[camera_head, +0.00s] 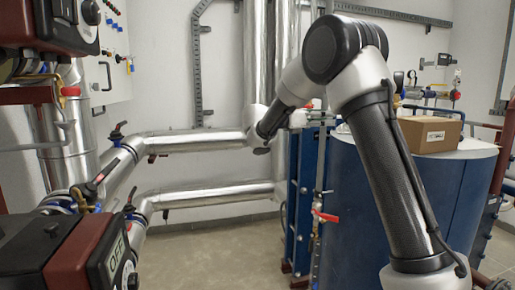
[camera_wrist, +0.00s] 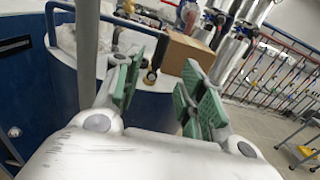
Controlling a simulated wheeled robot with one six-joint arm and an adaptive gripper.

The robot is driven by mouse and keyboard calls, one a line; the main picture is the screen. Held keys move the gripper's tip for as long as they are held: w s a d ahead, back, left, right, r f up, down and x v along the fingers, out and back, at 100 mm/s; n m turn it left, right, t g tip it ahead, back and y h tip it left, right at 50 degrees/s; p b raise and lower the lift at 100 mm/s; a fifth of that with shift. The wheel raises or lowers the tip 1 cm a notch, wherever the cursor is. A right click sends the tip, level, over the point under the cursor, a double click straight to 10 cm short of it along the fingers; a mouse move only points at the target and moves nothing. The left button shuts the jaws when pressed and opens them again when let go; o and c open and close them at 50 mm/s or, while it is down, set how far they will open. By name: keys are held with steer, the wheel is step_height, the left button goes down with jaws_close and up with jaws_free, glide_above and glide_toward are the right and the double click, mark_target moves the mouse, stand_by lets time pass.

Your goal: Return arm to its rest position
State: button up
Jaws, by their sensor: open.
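My arm rises from the lower right of the head view, bends at a dark elbow near the top and slopes down to the left. The end of the arm is near the plate exchanger, and my gripper's fingers cannot be made out there. In the wrist view my gripper (camera_wrist: 160,95) shows two green-padded fingers spread well apart with nothing between them. Beyond the fingers is a blue tank (camera_wrist: 68,92), which also stands behind my arm in the head view (camera_head: 350,215). A cardboard box (camera_head: 430,134) sits on the tank and shows in the wrist view (camera_wrist: 187,50).
The blue plate exchanger (camera_head: 301,205) with a red-handled valve (camera_head: 326,216) stands left of the tank. Silver pipes (camera_head: 190,141) run along the wall. A pump with an "OFF" display (camera_head: 115,258) is close at lower left. Open floor (camera_head: 215,250) lies in the middle.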

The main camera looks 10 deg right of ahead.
steer(key=s+d+f+m+g+y, duration=0.1)
steer(key=s+f+m+g+y, duration=0.1)
steer(key=s+f+m+y, duration=0.8)
steer(key=s+a+f+m+t+y, duration=0.1)
steer(key=s+a+m+t+y, duration=0.1)
steer(key=s, duration=0.7)
steer(key=s+a+f+m+t+y, duration=0.1)
steer(key=s+a+m+t+y, duration=0.1)
steer(key=s, duration=0.7)
steer(key=s+a+f+m+t+y, duration=0.1)
steer(key=s+m+y, duration=0.3)
steer(key=s, duration=0.5)
steer(key=shift+a+f+m+t, duration=0.3)
steer(key=shift+a+f+t, duration=0.1)
steer(key=shift+a, duration=0.1)
steer(key=shift+o, duration=0.4)
